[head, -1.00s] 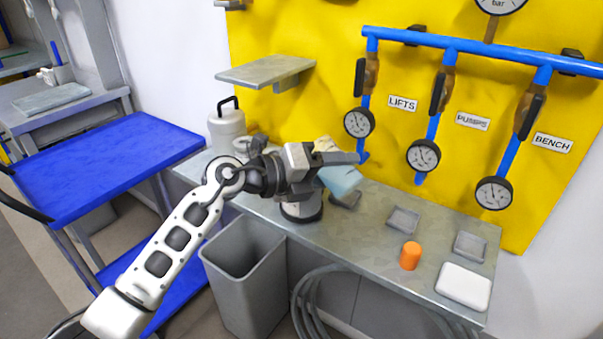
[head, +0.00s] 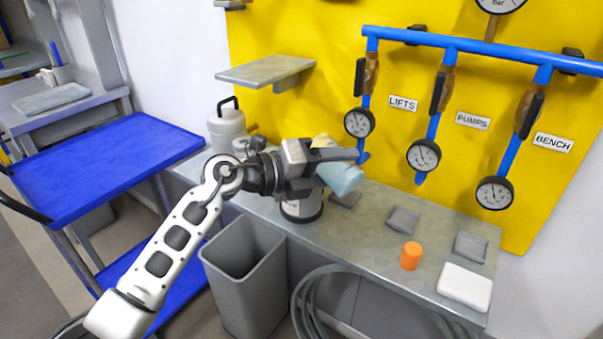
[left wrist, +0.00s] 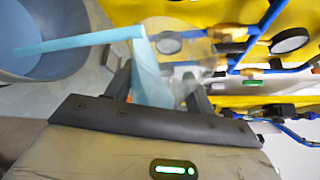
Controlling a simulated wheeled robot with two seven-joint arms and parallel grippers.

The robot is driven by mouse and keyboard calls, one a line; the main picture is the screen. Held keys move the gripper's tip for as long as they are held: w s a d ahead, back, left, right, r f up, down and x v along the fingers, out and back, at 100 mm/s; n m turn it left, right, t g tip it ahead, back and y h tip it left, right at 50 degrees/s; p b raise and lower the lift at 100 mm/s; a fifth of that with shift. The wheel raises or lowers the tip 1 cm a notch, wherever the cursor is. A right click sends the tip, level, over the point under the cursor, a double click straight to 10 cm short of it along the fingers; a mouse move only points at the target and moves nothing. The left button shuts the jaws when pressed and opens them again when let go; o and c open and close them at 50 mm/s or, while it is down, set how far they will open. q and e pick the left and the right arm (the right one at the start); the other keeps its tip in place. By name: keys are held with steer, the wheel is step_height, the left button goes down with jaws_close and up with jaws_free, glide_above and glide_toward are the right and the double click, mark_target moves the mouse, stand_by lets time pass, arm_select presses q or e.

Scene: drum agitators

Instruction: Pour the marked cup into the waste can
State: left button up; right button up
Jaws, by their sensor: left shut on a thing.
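My left gripper (head: 322,165) is shut on a light blue cup (head: 342,178) and holds it tilted above the bench. In the left wrist view the cup (left wrist: 150,72) looks translucent with blue inside. A light blue band, seemingly a stream of liquid (left wrist: 80,42), runs from it to a round grey can with blue inside (left wrist: 40,65). In the head view a round white can with a dark base (head: 301,209) stands beneath the gripper, its top hidden by the gripper. Any mark on the cup is not visible. My right gripper is not in view.
A grey open bin (head: 243,270) stands in front of the metal bench (head: 370,235). An orange cylinder (head: 410,256), a white pad (head: 464,287) and grey square pads (head: 403,220) lie right. A white canister (head: 227,128) stands behind left. Gauges and blue pipes (head: 470,48) are on the yellow wall.

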arm_select(q)
steer(key=shift+r+n, duration=0.3)
stand_by(0.7)
steer(key=shift+w+a+r+n+h, duration=0.25)
steer(key=shift+w+n+h, duration=0.05)
steer(key=shift+n, duration=0.1)
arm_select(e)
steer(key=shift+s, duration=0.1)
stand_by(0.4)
arm_select(q)
steer(key=shift+w+a+r, duration=0.1)
steer(key=shift+w+a, duration=0.05)
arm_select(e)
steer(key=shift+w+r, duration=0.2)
arm_select(q)
steer(key=shift+w+a+r+n+p, duration=0.1)
steer(key=shift+w+n+p, duration=0.05)
steer(key=shift+n+p, duration=0.2)
steer(key=shift+r+n+h, duration=0.15)
steer(key=shift+n+h, duration=0.1)
steer(key=shift+h, duration=0.15)
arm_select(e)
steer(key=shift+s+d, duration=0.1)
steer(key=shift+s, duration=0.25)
arm_select(q)
steer(key=shift+r+n+p, duration=0.15)
steer(key=shift+n+p, duration=0.15)
steer(key=shift+p, duration=0.15)
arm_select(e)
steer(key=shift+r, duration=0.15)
